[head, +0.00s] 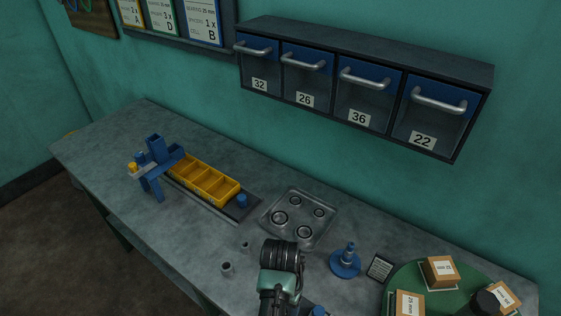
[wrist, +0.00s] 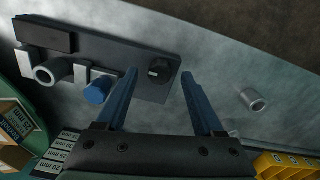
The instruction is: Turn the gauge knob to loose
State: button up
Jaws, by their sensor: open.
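The gauge (wrist: 110,55) is a dark plate lying on the grey bench in the wrist view. A round black knob (wrist: 159,68) with a small pale mark sits at its right end. The plate also carries a grey ring (wrist: 48,72), a grey block and a blue cylinder (wrist: 97,92). I cannot read any setting by the knob. My gripper (wrist: 159,73) is open, its two blue fingers pointing toward the knob. The knob appears between the fingertips, with gaps on both sides; the height between them is unclear. My arm hides the gripper in the head view.
A small grey ring (wrist: 254,99) stands on the bench right of the gauge. In the head view are a yellow bin tray (head: 207,178), a metal plate with rings (head: 298,238), a blue stand (head: 345,263) and a green turntable (head: 452,304) with boxes. Drawers (head: 369,87) hang above.

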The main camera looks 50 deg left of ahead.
jog(key=shift+f, duration=0.65)
grip_shut()
